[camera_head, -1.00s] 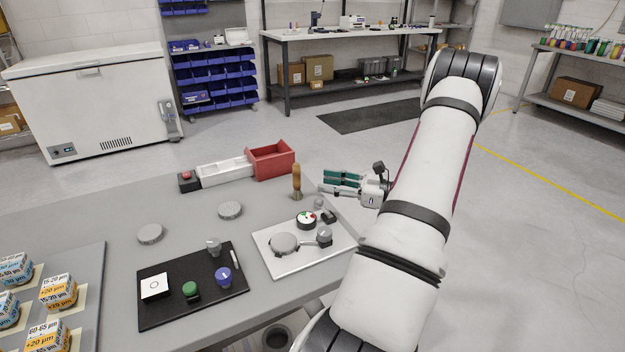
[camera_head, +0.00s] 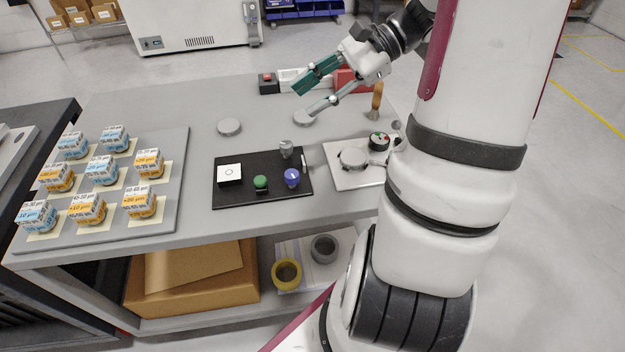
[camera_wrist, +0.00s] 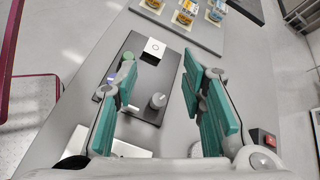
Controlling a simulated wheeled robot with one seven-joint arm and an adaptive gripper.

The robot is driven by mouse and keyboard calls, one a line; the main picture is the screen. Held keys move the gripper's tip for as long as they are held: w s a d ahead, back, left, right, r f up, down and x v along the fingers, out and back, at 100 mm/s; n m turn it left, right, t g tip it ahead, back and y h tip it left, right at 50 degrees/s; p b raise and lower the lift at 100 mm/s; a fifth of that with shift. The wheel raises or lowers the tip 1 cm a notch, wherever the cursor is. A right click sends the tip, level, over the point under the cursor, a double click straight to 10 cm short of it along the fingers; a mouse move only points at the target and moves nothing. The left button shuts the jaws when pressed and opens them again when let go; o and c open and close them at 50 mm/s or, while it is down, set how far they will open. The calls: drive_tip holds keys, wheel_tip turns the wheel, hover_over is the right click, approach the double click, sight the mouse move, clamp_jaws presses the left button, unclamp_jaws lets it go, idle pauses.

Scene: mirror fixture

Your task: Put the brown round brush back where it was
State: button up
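The brown round brush (camera_head: 377,98) stands upright near the back right of the grey table, next to the red bin (camera_head: 352,82). It does not show in the wrist view. My gripper (camera_head: 305,97) is open and empty above the back middle of the table, to the left of the brush. In the wrist view, its green fingers (camera_wrist: 160,108) are spread wide, with a grey knob on the black board seen between them. Two flat grey discs lie on the table, one at the left (camera_head: 229,127) and one below my gripper (camera_head: 303,120).
A black board (camera_head: 235,198) with knobs and a white square lies mid-table. A white plate (camera_head: 345,181) with round parts is partly hidden by my arm. A grey tray (camera_head: 180,150) holds several labelled boxes. A red-button box (camera_head: 268,84) stands at the back.

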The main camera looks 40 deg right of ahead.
drive_tip(key=s+a+r+n+g+h, duration=0.25)
drive_tip(key=a+n, duration=0.25)
drive_tip(key=a, duration=0.4)
drive_tip(key=s+a+n+h, duration=0.4)
drive_tip(key=s+n, duration=0.3)
drive_tip(key=s+a+n+g+h, duration=0.1)
drive_tip(key=s+a+n+h, duration=0.2)
drive_tip(key=s+n, duration=0.3)
drive_tip(key=shift+s+a+r+n+h, duration=0.45)
drive_tip(key=shift+s+h, duration=0.1)
drive_tip(key=shift+s, duration=0.7)
wheel_tip(320, 180, up, 12)
drive_tip(key=t+p, duration=0.2)
drive_tip(key=p, duration=0.9)
drive_tip(key=shift+d+r, duration=0.25)
